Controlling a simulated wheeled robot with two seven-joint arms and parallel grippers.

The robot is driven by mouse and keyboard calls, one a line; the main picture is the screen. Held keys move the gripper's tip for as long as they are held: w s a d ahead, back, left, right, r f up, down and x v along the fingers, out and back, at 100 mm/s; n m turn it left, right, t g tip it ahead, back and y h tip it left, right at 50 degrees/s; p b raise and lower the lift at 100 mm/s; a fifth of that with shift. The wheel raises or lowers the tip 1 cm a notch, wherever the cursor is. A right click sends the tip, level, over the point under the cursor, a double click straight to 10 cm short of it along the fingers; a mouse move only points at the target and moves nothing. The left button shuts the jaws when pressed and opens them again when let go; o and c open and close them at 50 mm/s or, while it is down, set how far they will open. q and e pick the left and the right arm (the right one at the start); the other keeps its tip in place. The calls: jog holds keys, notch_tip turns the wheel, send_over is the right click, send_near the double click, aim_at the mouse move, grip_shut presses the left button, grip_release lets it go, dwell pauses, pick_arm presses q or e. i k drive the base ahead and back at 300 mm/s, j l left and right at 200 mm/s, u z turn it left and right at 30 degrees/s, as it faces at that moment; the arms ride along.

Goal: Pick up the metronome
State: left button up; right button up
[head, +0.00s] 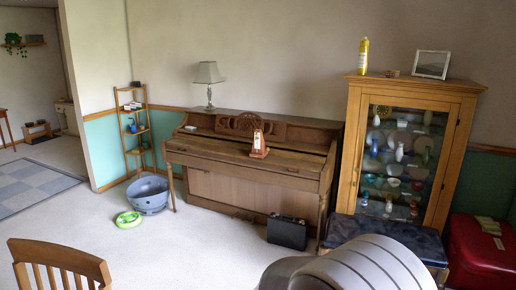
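A small reddish-brown object with a pale front, which looks like the metronome (259,145), stands upright on the wooden upright piano (250,187). It sits on the ledge right of the middle, in front of the round carved music stand (249,123). Its fine detail is too small to make out. Neither of my grippers shows in the head view, and nothing is touching the metronome.
A lamp (209,75) stands on the piano. A black case (287,231), a grey-blue tub (148,194) and a green round item (128,220) are on the floor. A glass cabinet (355,120) stands at right, a wooden chair (60,262) at lower left.

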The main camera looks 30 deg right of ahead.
aim_at(262, 153)
jog(key=i+l+z, duration=0.65)
jog(key=i+z, duration=0.15)
jog(key=i, duration=0.25)
jog(key=i+l+z, duration=0.1)
jog(key=i+z, duration=0.35)
jog(key=i, duration=3.45)
jog(key=j+u, duration=0.05)
jog(key=j, duration=0.05)
